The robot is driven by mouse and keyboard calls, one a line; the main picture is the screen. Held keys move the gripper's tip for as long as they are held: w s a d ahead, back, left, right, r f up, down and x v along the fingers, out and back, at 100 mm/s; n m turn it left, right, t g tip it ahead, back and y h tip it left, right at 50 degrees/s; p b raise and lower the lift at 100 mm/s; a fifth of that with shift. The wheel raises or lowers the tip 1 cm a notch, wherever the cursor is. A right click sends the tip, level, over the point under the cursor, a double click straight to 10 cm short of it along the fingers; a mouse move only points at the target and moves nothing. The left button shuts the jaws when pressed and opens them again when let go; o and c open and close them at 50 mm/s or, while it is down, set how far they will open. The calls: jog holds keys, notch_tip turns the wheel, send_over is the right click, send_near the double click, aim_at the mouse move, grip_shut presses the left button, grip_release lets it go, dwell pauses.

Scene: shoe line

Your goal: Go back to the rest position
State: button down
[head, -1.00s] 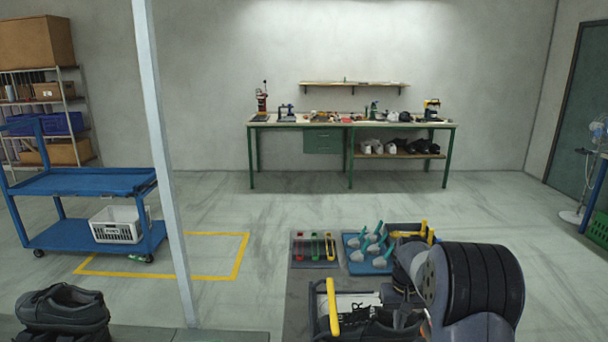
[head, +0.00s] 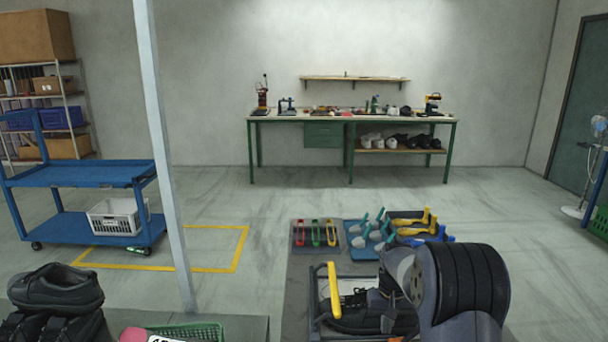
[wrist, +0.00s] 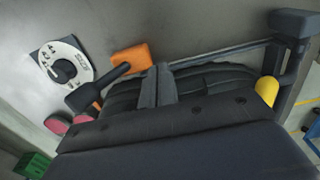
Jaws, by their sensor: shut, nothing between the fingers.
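My gripper (wrist: 157,84) shows in the wrist view as two grey fingers side by side, shut with nothing between them. Behind them lies black shoe material (wrist: 215,82). In the head view my dark, ribbed arm fills the lower right. The gripper hangs over a frame with a yellow handle (head: 334,290) and a black shoe (head: 352,318). I cannot tell whether the fingers touch the shoe.
Trays with red, yellow and green tools (head: 315,234), teal-and-grey pieces (head: 370,232) and yellow-handled pieces (head: 415,219) lie beyond my arm. Black shoes (head: 58,290) and a green basket (head: 200,332) are lower left. A pale post (head: 165,150) and blue cart (head: 85,176) stand left.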

jog(key=shift+a, duration=1.85)
